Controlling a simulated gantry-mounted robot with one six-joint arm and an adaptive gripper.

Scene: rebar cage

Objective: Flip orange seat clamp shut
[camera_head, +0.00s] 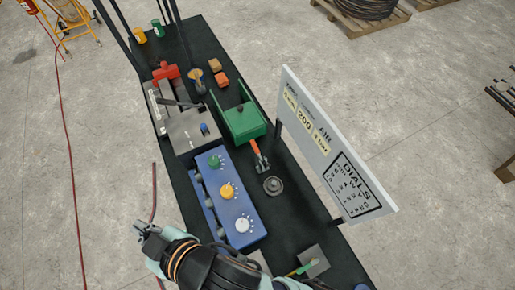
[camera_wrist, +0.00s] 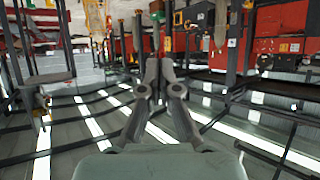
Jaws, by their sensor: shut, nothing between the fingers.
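A small orange lever (camera_head: 258,150) with a grey metal end lies beside the front corner of a green open-topped box (camera_head: 242,121) on the black bench. It looks like the orange clamp, but it is too small to tell how its jaw stands. My gripper (camera_head: 143,229) is at the lower left of the head view, off the left edge of the bench and well apart from the lever. Its fingers are together and empty in the wrist view (camera_wrist: 158,66). The lever cannot be made out in the wrist view.
A blue panel with three knobs (camera_head: 228,195) lies between my gripper and the lever. A white sign (camera_head: 330,140) stands along the bench's right side. A round grey disc (camera_head: 273,185) lies near the lever. Dark upright posts (camera_head: 113,40) rise at the far left.

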